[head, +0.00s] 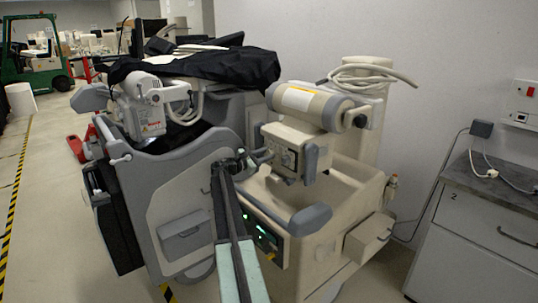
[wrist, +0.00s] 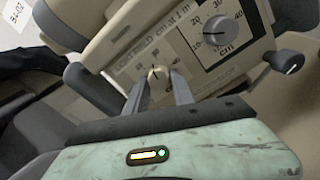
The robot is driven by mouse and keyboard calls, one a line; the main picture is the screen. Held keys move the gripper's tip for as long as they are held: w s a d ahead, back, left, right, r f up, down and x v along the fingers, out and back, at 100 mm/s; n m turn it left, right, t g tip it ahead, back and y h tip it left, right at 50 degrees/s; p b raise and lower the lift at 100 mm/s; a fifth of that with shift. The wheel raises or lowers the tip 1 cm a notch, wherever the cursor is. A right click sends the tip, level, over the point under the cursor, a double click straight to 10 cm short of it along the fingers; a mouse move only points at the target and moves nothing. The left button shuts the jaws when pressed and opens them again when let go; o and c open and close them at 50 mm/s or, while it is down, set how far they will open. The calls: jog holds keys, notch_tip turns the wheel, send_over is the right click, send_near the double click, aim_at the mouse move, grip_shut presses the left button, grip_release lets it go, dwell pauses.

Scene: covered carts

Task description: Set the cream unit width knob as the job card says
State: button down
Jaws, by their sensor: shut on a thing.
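The cream unit's control head (head: 290,147) faces my arm in the head view. In the wrist view its front panel (wrist: 128,48) is tilted and carries printed light-field lettering. A small pale knob (wrist: 157,73) sits on it between the tips of my gripper (wrist: 159,80). The gripper is shut on this knob; the fingers hide part of its sides. I cannot read the dial's setting surely. In the head view my gripper (head: 262,158) is small at the head's left side. I see no readable job card.
A black-ended lever (wrist: 284,62) sticks out right of the panel. A grey covered cart (head: 180,205) stands close on the left, with a black cover (head: 215,68). A grey cabinet (head: 480,235) stands at right. Open floor lies at far left.

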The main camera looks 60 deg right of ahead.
jog(key=m, duration=0.5)
jog(key=shift+s+a+m, duration=0.15)
jog(key=shift+a+m, duration=0.05)
jog(key=shift+m, duration=0.1)
jog(key=shift+r+m, duration=0.1)
jog(key=shift+m, duration=2)
jog(key=c, duration=1.1)
grip_release()
jog(key=shift+o, duration=0.2)
jog(key=v, duration=0.7)
jog(key=shift+w+a, duration=0.2)
jog(key=shift+a, duration=0.1)
